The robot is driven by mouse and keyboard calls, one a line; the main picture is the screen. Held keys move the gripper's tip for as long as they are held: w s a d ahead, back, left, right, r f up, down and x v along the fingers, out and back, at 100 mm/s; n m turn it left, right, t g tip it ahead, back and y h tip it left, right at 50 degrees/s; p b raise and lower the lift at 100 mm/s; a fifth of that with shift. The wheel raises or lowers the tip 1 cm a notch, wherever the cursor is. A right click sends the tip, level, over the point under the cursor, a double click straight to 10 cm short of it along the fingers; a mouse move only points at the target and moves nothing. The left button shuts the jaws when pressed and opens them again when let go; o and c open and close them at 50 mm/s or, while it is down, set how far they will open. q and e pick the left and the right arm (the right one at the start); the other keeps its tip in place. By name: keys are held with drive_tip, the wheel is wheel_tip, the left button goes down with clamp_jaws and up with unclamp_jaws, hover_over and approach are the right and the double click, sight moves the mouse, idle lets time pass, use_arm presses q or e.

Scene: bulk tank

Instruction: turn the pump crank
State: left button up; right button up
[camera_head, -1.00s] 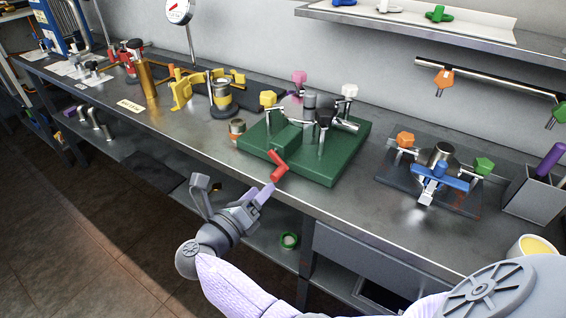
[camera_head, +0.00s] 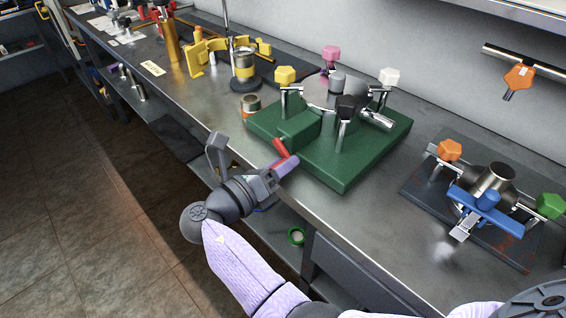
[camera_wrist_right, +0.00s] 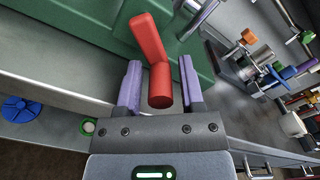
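The pump is a green block (camera_head: 300,127) on a green base plate (camera_head: 345,175) at the bench's front edge. Its red crank (camera_head: 285,149) sticks out at the front left of the block, partly hidden by my gripper in the head view. In the right wrist view the red crank (camera_wrist_right: 149,40) shows an arm and a round grip. My right gripper (camera_head: 280,167) is at the crank. In the wrist view its lilac fingers (camera_wrist_right: 160,72) stand open on either side of the grip, with a gap on both sides. My left gripper is not in view.
Knobbed valves stand on the green plate behind the crank. A dark plate with a steel fitting and blue handle (camera_head: 484,210) lies to the right. A small can (camera_head: 251,105) stands left of the pump. Below the bench is a shelf with a green ring (camera_head: 296,236).

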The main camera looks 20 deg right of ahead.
drive_tip(key=c, duration=0.5)
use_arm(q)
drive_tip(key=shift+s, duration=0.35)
use_arm(e)
clamp_jaws()
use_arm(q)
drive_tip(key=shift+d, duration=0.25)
use_arm(e)
drive_tip(key=shift+w+f+m, duration=0.1)
drive_tip(key=shift+m, duration=0.2)
